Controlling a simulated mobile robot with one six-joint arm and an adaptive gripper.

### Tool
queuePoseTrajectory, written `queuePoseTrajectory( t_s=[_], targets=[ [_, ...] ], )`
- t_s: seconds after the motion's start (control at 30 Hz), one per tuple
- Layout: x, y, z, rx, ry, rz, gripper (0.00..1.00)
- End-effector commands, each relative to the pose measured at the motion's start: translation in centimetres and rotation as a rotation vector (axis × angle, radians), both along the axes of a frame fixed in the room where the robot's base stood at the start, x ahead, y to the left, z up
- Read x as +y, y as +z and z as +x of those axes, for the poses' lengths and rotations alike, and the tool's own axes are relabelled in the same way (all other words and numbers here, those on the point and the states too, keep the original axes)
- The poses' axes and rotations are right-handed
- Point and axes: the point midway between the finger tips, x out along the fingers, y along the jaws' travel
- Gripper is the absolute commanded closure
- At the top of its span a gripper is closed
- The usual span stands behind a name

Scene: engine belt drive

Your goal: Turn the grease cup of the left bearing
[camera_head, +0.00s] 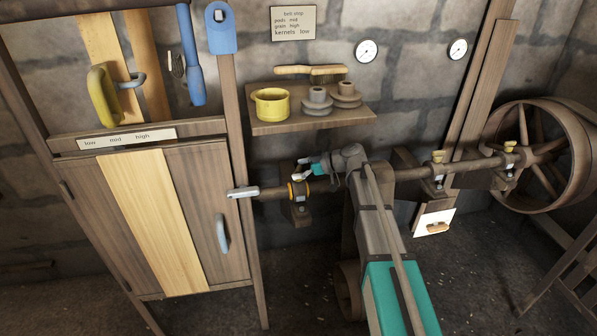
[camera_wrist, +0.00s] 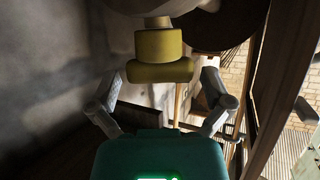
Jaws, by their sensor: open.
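My gripper (camera_head: 306,168) is at the left bearing (camera_head: 300,191) on the shaft, just above its orange ring, in the head view. In the wrist view, a yellow, stepped grease cup (camera_wrist: 160,46) stands ahead of the teal palm. The open fingers (camera_wrist: 163,76) are on either side of its wide end, with a visible gap on each side. The left bearing's cup is hard to make out in the head view, where my gripper covers that spot. Two other bearings, with brass-coloured cups (camera_head: 437,157) and (camera_head: 509,147), sit farther right on the shaft.
A wooden cabinet (camera_head: 215,180) with a blue-grey handle stands to the left. A shelf (camera_head: 275,128) with a yellow pot (camera_head: 270,104), grey weights and a brush hangs above the shaft. A large wheel (camera_head: 575,155) is at the right. A white plate (camera_head: 433,221) hangs below the shaft.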

Motion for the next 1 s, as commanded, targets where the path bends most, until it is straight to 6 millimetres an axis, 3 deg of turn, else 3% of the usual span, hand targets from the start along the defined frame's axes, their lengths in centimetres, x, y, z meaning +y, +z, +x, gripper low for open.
queuePoseTrajectory(
  t_s=[0.27, 0.63, 1.0],
  targets=[
    [0.04, 0.01, 0.0, 0.0, 0.0, 0.0, 0.02],
    [0.02, 0.0, -0.01, 0.0, 0.001, 0.0, 0.71],
    [0.02, -0.01, -0.14, -0.001, -0.039, 0.0, 0.71]
  ],
)
